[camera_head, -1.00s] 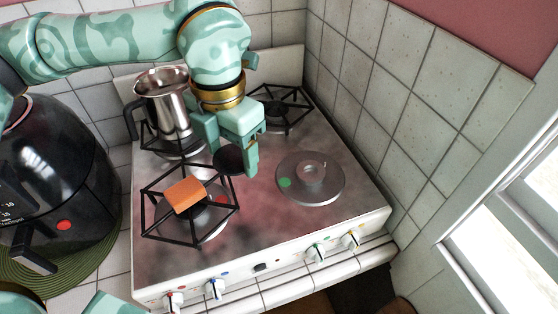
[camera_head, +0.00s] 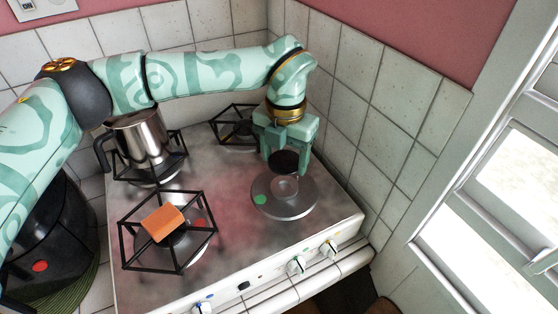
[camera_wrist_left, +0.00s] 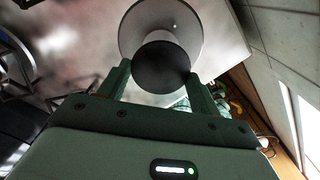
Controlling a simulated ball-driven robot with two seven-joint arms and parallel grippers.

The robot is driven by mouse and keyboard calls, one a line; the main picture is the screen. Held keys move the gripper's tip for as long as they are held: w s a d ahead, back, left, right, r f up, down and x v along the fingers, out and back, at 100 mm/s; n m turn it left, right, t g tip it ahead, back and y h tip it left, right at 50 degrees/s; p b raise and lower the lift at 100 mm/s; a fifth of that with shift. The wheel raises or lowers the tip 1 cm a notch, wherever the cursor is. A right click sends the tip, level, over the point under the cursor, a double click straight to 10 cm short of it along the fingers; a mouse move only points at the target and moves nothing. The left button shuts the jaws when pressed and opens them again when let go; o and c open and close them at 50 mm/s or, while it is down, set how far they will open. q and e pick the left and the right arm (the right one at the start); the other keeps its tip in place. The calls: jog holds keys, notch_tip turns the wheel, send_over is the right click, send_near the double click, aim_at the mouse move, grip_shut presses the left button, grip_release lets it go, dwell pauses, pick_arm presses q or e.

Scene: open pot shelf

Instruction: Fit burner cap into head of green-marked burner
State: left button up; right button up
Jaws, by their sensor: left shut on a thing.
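The burner cap (camera_head: 286,160) is a dark round disc. My left gripper (camera_head: 288,166) is shut on it and holds it over the back part of the green-marked burner (camera_head: 270,205). That burner is a bare grey disc with a green dot and a raised head (camera_head: 285,186) at its middle. In the left wrist view the cap (camera_wrist_left: 161,67) sits between the two fingers (camera_wrist_left: 160,82) and covers part of the burner (camera_wrist_left: 138,20). The gap between cap and head is hard to judge. My right gripper is not in view.
A red-marked burner with a black grate (camera_head: 185,262) carries an orange block (camera_head: 163,222). A steel pot (camera_head: 140,138) stands on the back left grate, and another grate (camera_head: 232,124) is at the back. Knobs (camera_head: 296,264) line the front; a tiled wall (camera_head: 385,110) rises at right.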

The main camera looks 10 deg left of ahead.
pick_arm(q)
jog(key=b, duration=0.3)
send_over(284, 191)
jog(key=shift+f, duration=2.3)
jog(key=shift+f+b, duration=0.3)
jog(key=shift+f, duration=0.35)
jog(key=shift+p, duration=0.35)
jog(key=shift+f+b, duration=0.3)
jog(key=shift+f, duration=0.35)
jog(key=o, duration=1.1)
jog(key=shift+r, duration=0.1)
notch_tip(284, 191, up, 16)
jog(key=shift+r+p, duration=0.1)
jog(key=shift+p, duration=0.7)
